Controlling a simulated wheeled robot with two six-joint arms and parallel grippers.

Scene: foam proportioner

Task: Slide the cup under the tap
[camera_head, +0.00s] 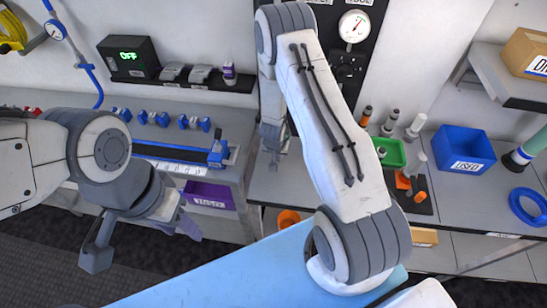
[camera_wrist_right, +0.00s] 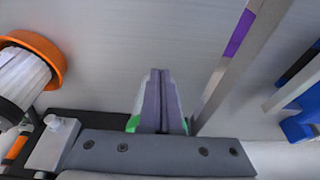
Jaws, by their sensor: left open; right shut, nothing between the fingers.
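I cannot clearly make out the cup or the tap in the head view; my right arm covers much of the middle of the bench. My left gripper (camera_head: 143,240) is open and empty, at the lower left, in front of the left bench.
A panel with a gauge (camera_head: 354,26) stands behind my right arm. A blue bin (camera_head: 464,150), a green tray (camera_head: 390,153) and a blue ring (camera_head: 528,206) are at the right. An orange container (camera_head: 288,219) is low in the middle; an orange-rimmed one (camera_wrist_right: 50,60) shows in the wrist view.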

